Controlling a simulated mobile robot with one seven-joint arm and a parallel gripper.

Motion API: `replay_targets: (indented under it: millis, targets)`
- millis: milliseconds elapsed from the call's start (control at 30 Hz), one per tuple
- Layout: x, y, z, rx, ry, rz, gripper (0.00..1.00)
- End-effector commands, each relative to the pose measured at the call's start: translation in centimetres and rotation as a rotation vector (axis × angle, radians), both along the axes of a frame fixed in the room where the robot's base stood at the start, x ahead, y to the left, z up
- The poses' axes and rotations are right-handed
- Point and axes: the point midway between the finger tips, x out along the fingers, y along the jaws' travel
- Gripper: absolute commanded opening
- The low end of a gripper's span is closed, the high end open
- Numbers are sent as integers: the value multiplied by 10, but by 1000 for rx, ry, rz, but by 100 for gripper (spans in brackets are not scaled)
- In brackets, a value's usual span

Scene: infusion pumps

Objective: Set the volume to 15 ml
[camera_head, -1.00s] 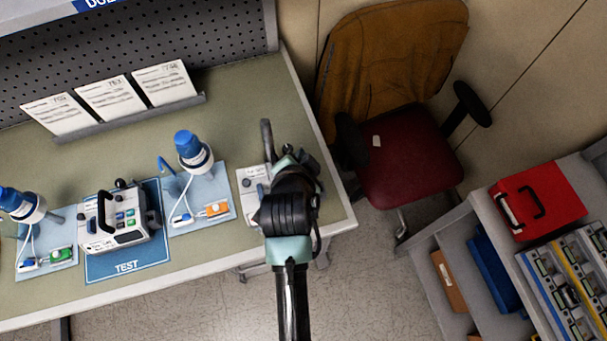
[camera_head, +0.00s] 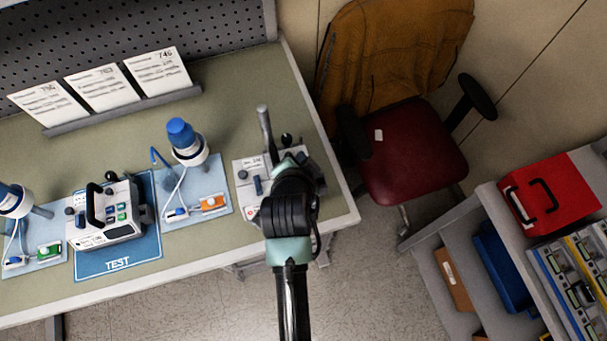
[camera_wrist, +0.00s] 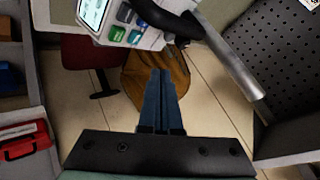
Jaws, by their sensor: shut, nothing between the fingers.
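At the right end of the table is a light-coloured pump (camera_head: 246,172), partly hidden behind my arm in the head view. In the wrist view, a pump face (camera_wrist: 117,24) shows at the top, with a lit screen (camera_wrist: 92,12) cut off by the frame and green and blue buttons. A black handle (camera_wrist: 165,15) and a grey rod (camera_wrist: 235,65) pass beside it. My gripper (camera_wrist: 162,75) is shut and empty, its blue fingers together, below the pump face in the picture and apparently apart from it. The screen's digits are too small to read.
Another pump (camera_head: 122,228) with a black handle stands on a blue TEST mat (camera_head: 118,262). Blue-capped bottles (camera_head: 187,143) stand on pale blue mats. Cards (camera_head: 102,84) lean at the back. A red chair (camera_head: 415,155) and a shelf with a red case (camera_head: 550,195) are right.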

Motion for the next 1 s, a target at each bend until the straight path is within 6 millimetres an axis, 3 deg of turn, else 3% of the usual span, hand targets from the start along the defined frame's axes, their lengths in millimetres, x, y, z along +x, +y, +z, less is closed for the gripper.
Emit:
replay_targets:
  millis: [33, 300, 1000]
  targets:
    - [0, 0, -16, 0, 0, 0, 0]
    - [0, 0, -39, -1, -1, -1, 0]
    - [0, 0, -39, 0, 0, 0, 0]
